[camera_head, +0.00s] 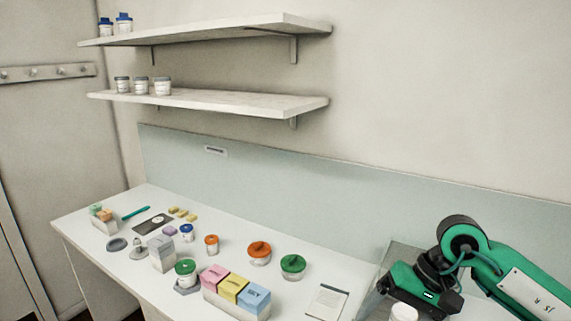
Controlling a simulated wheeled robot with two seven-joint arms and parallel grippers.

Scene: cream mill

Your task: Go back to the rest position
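My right arm, green and black, comes in from the right edge over the right end of the bench. Its black gripper body (418,290) points down at the bottom of the view. Its fingertips are not clearly visible, so I cannot tell whether it is open or shut. A white round object (403,312) shows right below it, cut off by the bottom edge; I cannot tell whether it is held. My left gripper is not in view.
Two wall shelves (215,99) hold jars. A grey-green back panel (300,182) stands behind.

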